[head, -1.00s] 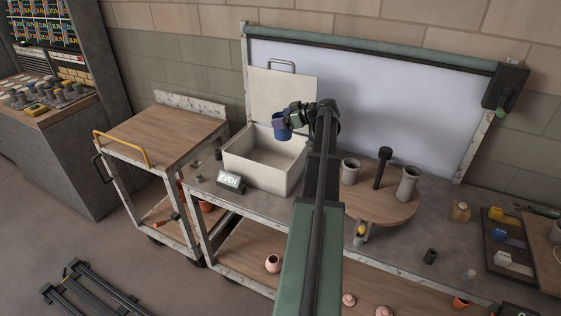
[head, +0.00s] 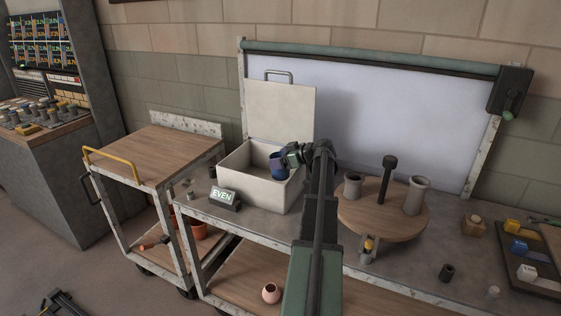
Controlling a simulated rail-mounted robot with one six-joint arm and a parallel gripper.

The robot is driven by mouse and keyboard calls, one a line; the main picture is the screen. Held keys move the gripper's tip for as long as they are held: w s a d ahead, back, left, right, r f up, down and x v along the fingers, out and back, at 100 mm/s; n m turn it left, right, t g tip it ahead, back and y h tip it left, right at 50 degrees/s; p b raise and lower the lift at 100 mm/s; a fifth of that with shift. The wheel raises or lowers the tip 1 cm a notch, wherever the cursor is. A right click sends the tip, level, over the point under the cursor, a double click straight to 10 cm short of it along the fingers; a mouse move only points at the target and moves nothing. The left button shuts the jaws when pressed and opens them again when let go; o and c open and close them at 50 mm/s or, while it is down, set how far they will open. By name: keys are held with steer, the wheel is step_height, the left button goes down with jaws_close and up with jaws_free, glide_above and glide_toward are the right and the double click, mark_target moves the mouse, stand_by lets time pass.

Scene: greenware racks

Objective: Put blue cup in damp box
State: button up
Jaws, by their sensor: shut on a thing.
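The blue cup (head: 278,167) is in my gripper (head: 285,160), which is shut on it. The cup is over the open top of the white damp box (head: 264,207), near its right side, and looks to be at about rim height or slightly inside. Whether it touches the box floor or wall cannot be told. The box lid (head: 280,113) stands open at the back. My arm hides part of the box's right side.
A small sign reading EVEN (head: 224,197) stands at the box's front left. To the right, a round wooden turntable (head: 383,226) holds two grey vessels and a dark post. A wooden cart (head: 155,156) stands at the left.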

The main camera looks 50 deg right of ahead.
steer(key=shift+f+b, duration=0.5)
steer(key=shift+f, duration=0.05)
steer(key=o, duration=0.9)
steer(key=shift+c, duration=0.2)
steer(key=shift+r+p, duration=0.3)
steer(key=shift+p, duration=0.05)
steer(key=shift+r+p, duration=0.6)
steer(key=p+v, duration=0.4)
steer(key=v, duration=0.7)
steer(key=shift+s, duration=0.45)
steer(key=shift+d, duration=0.1)
